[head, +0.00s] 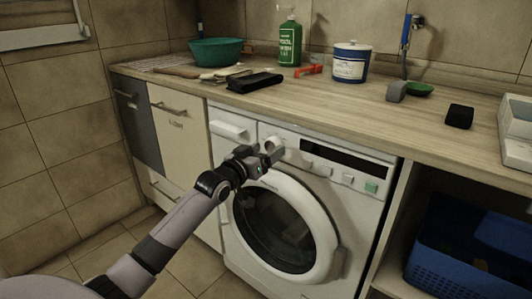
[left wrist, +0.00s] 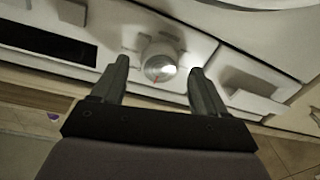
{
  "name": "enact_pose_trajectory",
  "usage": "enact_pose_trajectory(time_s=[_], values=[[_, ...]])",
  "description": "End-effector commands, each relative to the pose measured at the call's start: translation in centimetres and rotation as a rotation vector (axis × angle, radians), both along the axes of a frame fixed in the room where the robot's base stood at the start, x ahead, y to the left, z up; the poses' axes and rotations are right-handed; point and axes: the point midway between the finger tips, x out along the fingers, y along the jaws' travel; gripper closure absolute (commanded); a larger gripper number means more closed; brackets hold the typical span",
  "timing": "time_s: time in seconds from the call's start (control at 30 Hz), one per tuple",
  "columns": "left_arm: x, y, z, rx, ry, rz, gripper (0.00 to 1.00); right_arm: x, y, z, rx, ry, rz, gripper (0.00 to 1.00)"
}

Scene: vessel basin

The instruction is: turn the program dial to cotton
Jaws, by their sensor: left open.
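The program dial (head: 274,145) is a pale round knob on the front panel of the white washing machine (head: 345,215), left of its dark display. In the left wrist view the dial (left wrist: 160,60) has a shiny face with a small red mark. My left gripper (head: 265,152) is at the panel, close to the dial and partly covering the area around it. In the left wrist view its two fingers (left wrist: 158,70) are apart, one on either side of the dial, with visible gaps. No program labels can be read. My right gripper is not seen.
The round door (head: 330,225) lies below the panel, and several small buttons (head: 318,168) lie right of the dial. A blue basket (head: 425,265) stands at right.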

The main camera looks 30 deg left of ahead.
Motion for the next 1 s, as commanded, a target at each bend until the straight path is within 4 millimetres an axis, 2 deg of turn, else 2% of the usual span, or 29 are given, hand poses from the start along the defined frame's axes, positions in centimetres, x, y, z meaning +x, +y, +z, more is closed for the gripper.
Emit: enact_pose_trajectory(time_s=[0.4,0.43,0.5,0.6,1.0], values=[[0.64,-0.04,0.02,0.000,0.000,-0.001,0.27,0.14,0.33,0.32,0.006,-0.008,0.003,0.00],[0.64,-0.04,0.02,0.000,0.000,0.000,0.33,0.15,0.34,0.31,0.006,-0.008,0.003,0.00],[0.63,-0.05,0.01,0.000,0.000,0.000,0.56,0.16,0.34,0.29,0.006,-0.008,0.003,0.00],[0.62,-0.04,0.01,0.000,0.000,0.000,0.83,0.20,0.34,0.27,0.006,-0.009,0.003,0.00],[0.61,0.03,0.10,0.071,-0.004,0.001,0.83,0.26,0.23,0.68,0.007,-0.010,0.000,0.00]])
